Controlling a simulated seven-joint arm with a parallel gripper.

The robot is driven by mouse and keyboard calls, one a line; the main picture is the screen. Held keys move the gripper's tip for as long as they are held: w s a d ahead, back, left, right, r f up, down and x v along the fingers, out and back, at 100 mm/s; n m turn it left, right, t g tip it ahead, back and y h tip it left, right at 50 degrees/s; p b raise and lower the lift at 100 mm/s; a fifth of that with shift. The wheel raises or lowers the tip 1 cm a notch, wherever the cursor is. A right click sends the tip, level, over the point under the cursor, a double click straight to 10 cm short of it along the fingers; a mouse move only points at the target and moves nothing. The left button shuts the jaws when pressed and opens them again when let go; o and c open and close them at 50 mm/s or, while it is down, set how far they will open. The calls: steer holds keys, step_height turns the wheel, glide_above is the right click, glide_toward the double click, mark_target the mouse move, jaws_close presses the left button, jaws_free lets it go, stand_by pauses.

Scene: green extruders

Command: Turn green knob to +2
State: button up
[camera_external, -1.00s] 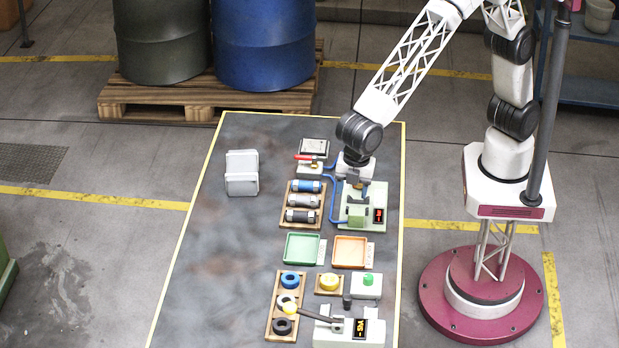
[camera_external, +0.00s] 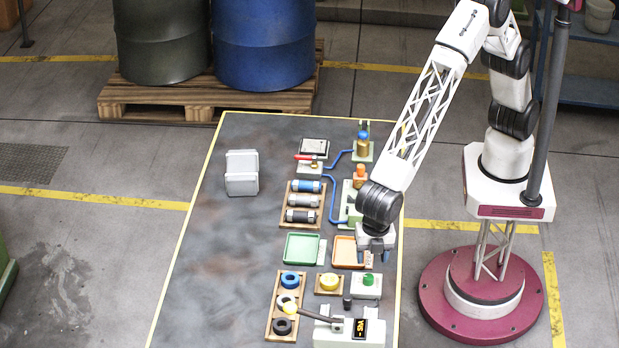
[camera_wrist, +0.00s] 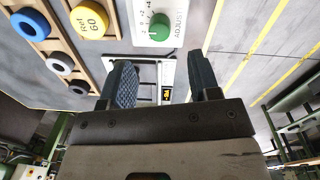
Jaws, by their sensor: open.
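The green knob (camera_external: 369,279) sits on top of a small white box (camera_external: 362,292) on the table's right side. In the wrist view the green knob (camera_wrist: 159,27) is at the top middle, on a white panel lettered "ADJUST" with a printed number scale around it. The knob's exact setting is too small to read. My gripper (camera_external: 374,256) points down above and slightly behind the knob box, at the orange tray's right end. In the wrist view its two dark fingers (camera_wrist: 163,78) are apart with nothing between them, and the knob lies beyond their tips.
Beside the knob are a yellow disc (camera_external: 328,283) and a rack of blue, white and black rings (camera_external: 286,305). A white device with a lever and black display (camera_external: 359,329) stands in front. Green (camera_external: 301,248) and orange (camera_external: 346,252) trays lie behind. The table's left side is mostly clear.

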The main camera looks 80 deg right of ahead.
mark_target(369, 276)
steer(key=shift+f, duration=0.1)
steer(key=shift+w+f, duration=0.2)
steer(key=shift+f, duration=3.6)
steer(key=shift+c, duration=0.4)
steer(key=c, duration=0.8)
steer(key=shift+c, duration=0.2)
steer(key=shift+m, duration=3)
